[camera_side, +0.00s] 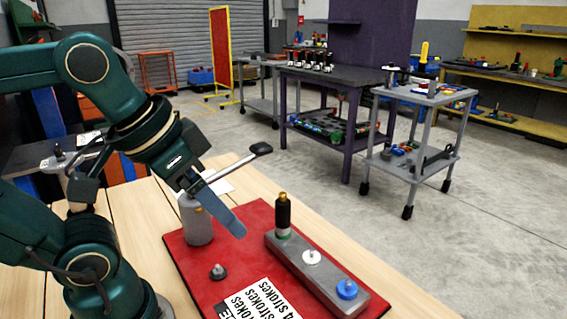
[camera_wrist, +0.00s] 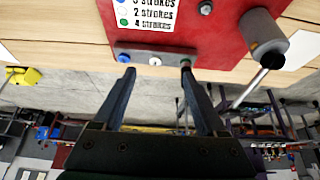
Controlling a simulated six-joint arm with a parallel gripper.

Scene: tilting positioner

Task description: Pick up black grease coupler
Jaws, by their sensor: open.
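The black grease coupler (camera_side: 283,212) appears to be the upright black cylinder with a brass top. It stands over the green fitting at the far end of a grey block (camera_side: 318,272). In the wrist view, its dark and green end (camera_wrist: 186,62) shows at the right fingertip, partly covered. My gripper (camera_side: 238,230) is open and empty, left of the coupler in the side view; one finger hides the other there. In the wrist view both fingers of my gripper (camera_wrist: 157,70) are spread wide. I cannot tell whether the right one touches the coupler.
A white fitting (camera_side: 312,257) and a blue fitting (camera_side: 347,289) stand on the block. A grey canister (camera_side: 197,222) with a long black-tipped lever (camera_side: 262,149) is close to my gripper. A small dark knob (camera_side: 218,271) and a strokes card (camera_side: 262,303) are on the red mat (camera_side: 185,262).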

